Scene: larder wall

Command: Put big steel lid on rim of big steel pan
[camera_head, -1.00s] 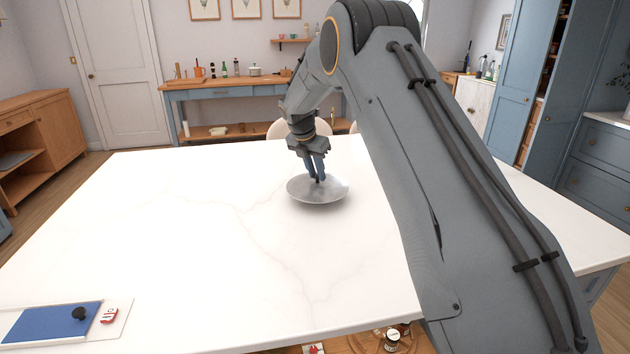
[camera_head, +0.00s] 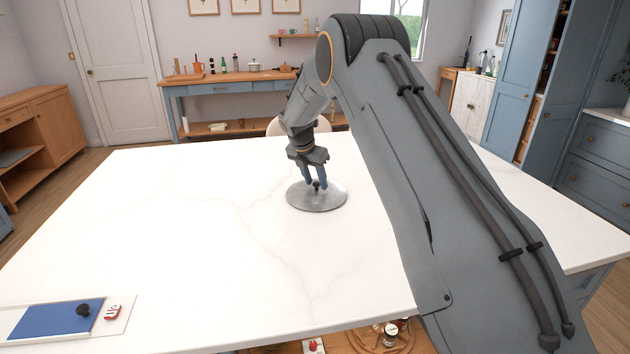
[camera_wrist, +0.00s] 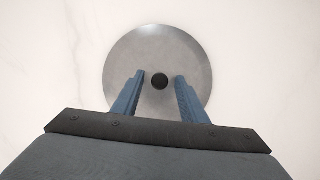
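The big steel lid (camera_head: 335,197) lies on the white marble worktop near its far edge, round and grey with a dark knob at its centre. It also shows in the wrist view (camera_wrist: 155,45). My gripper (camera_head: 316,185) is just above the lid. I cannot make out the big steel pan in either view.
The worktop (camera_head: 180,240) around the lid is bare. A blue board (camera_head: 55,322) with a black knob lies at the front left corner. A blue sideboard (camera_head: 235,88) with pots and bottles stands at the back wall. A round wooden tray with jars (camera_head: 390,335) is below the front edge.

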